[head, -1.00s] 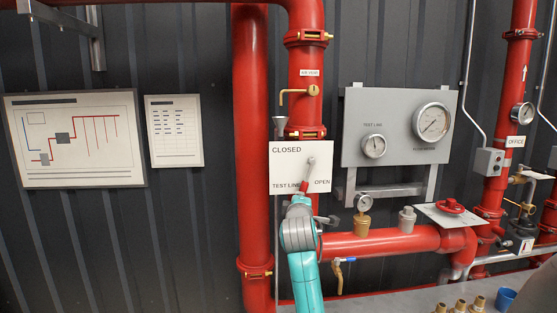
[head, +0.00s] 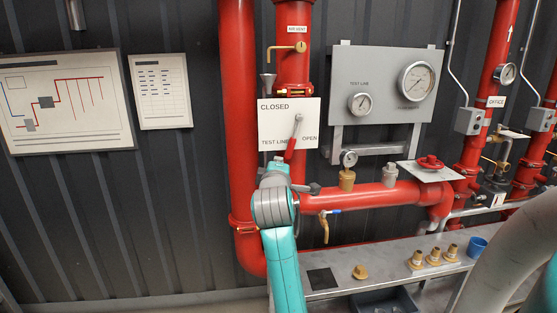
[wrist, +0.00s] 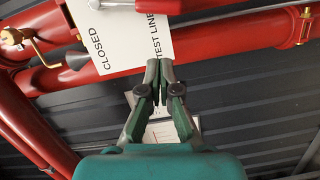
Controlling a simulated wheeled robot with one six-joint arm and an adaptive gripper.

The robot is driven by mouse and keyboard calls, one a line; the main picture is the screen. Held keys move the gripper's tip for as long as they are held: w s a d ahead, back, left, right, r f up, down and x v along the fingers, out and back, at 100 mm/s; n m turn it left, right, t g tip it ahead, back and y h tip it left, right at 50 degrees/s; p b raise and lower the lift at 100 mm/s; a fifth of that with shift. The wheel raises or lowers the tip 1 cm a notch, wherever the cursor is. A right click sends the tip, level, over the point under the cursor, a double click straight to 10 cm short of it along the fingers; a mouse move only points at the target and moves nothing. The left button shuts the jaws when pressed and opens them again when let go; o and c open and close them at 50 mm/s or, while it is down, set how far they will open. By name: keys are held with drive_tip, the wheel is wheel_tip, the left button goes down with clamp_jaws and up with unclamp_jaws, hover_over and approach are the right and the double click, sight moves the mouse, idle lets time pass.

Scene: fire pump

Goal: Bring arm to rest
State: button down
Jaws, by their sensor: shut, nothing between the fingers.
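My gripper (wrist: 157,82) is shut and empty in the wrist view, its dark green fingertips together. The tips lie just below the edge of the white CLOSED/OPEN test line plate (wrist: 125,40), overlapping it in the picture; I cannot tell whether they touch it. In the head view my teal and grey arm (head: 282,262) reaches up to just below the same plate (head: 275,122), and the fingers cannot be made out. The test line lever (head: 291,148) has a red grip and hangs downward from its grey pivot. Part of its red grip shows in the wrist view (wrist: 160,5).
Red pipes (head: 240,120) run beside and below the plate. A gauge panel (head: 385,85) is at right, a red handwheel (head: 430,162) below it. A metal bench (head: 385,268) holds brass fittings (head: 433,257) and a blue cup (head: 477,247). The left wall below the posters is clear.

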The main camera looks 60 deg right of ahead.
drive_tip(key=shift+s+a, duration=0.35)
drive_tip(key=shift+a, duration=0.25)
